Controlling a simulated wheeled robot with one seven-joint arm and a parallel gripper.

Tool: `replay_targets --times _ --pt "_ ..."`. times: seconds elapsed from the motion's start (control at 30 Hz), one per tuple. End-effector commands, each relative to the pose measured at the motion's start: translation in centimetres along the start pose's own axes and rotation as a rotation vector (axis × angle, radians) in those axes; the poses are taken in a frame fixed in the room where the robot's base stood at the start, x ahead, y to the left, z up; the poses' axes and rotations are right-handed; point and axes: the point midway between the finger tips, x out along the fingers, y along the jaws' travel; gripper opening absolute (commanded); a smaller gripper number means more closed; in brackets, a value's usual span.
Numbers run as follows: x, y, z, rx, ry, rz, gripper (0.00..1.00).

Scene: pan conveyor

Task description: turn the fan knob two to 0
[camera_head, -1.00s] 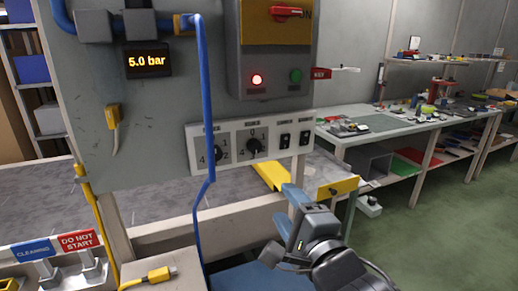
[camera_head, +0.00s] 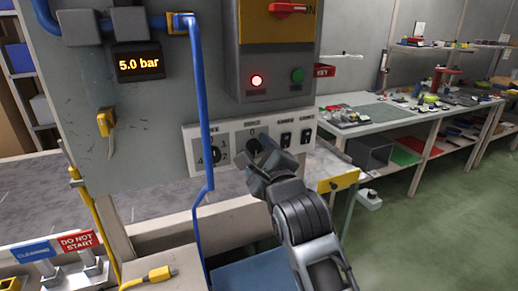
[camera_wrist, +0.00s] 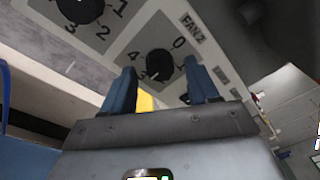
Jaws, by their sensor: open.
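The fan knob two is a round black knob on the white control panel (camera_head: 236,127); it shows in the wrist view (camera_wrist: 158,64) under the label FAN2, with a 0 to its upper right. Its pointer direction is too dark to tell. In the head view its lower part is hidden by my gripper (camera_head: 257,165). In the wrist view my gripper (camera_wrist: 161,82) is open, its two blue fingers apart and empty, pointing toward this knob. I cannot tell whether they touch it. The other fan knob (camera_head: 213,154) is to the left and also shows in the wrist view (camera_wrist: 80,8).
A blue hose (camera_head: 206,140) hangs in front of the panel's left part. Two black switches (camera_head: 286,140) are right of the knob. A grey box with a lit red lamp (camera_head: 257,81) is above.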

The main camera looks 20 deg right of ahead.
Motion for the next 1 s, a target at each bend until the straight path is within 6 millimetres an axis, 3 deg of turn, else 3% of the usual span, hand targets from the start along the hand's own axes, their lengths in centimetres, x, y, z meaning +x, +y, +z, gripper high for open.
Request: replay_targets --times 0.3,0.87,1.0 --pt "0.29 0.0 -0.03 -0.001 0.0 -0.001 0.59" --pt "0.26 0.01 -0.03 -0.001 0.0 0.0 0.05" --pt "0.26 0.03 -0.05 -0.004 0.0 -0.001 0.04"
